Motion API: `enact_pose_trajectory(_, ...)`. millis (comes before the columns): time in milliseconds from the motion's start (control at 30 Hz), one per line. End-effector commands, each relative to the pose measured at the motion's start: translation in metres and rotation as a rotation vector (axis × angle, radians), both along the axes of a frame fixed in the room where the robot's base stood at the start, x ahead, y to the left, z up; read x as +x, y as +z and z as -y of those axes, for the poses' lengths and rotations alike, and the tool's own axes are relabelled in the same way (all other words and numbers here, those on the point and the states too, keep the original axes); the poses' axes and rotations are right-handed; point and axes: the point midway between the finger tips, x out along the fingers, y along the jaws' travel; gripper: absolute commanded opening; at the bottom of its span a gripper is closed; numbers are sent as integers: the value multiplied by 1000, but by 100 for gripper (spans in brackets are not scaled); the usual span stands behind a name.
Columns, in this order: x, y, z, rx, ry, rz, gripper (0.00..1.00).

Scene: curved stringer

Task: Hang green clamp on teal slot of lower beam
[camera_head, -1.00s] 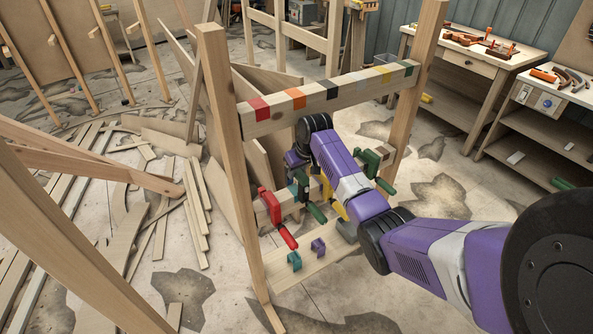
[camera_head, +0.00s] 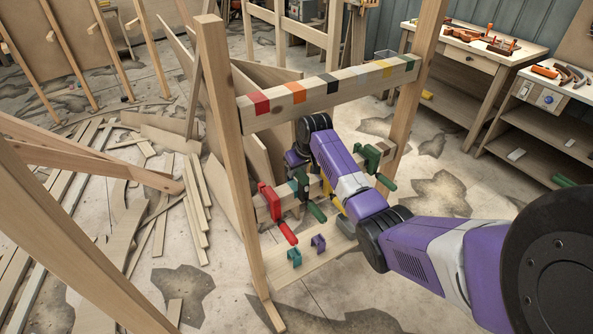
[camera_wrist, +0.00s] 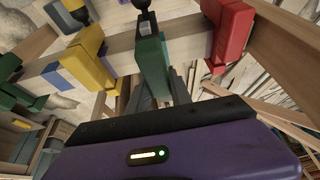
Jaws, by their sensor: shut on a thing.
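The green clamp (camera_wrist: 152,68) is at the middle of the wrist view, against the lower beam (camera_wrist: 122,55). My gripper (camera_wrist: 178,85) is shut on it; its grey fingers are partly hidden behind the clamp. In the head view the clamp's green handle (camera_head: 317,212) hangs in front of the lower beam, just right of the red clamp (camera_head: 266,197). A teal patch (camera_wrist: 165,50) shows beside the clamp, which covers part of it. My gripper's fingers are hidden in the head view. I cannot tell whether the clamp is fully seated.
A yellow clamp (camera_wrist: 90,60) and the red clamp (camera_wrist: 230,35) hang close on either side. Another green clamp (camera_head: 372,158) is at the beam's right end. The upper beam (camera_head: 350,82) with coloured patches crosses above. Teal (camera_head: 294,257) and purple (camera_head: 318,243) pieces lie on the board below.

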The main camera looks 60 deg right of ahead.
Motion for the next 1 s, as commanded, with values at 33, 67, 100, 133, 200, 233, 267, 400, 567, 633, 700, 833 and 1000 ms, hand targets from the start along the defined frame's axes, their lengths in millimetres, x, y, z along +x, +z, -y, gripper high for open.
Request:
enact_pose_trajectory(33,1,-1,1,-2,0,3,0)
enact_pose_trajectory(67,1,-3,1,-2,0,3,0)
enact_pose_trajectory(100,1,-4,1,-2,0,2,0)
enact_pose_trajectory(133,1,-5,1,-2,1,2,0)
enact_pose_trajectory(200,1,-7,1,-3,1,2,0)
enact_pose_trajectory(233,1,-8,0,-3,1,2,0)
enact_pose_trajectory(267,1,-10,1,-3,1,2,0)
enact_pose_trajectory(400,0,-14,1,-2,0,2,0)
enact_pose_trajectory(567,0,-20,1,-2,0,1,0)
enact_pose_trajectory(633,0,-22,1,-1,0,2,0)
enact_pose_trajectory(700,0,-24,1,-2,0,1,0)
enact_pose_trajectory(833,0,-26,1,-2,0,2,0)
enact_pose_trajectory(1000,0,-26,1,-2,0,2,0)
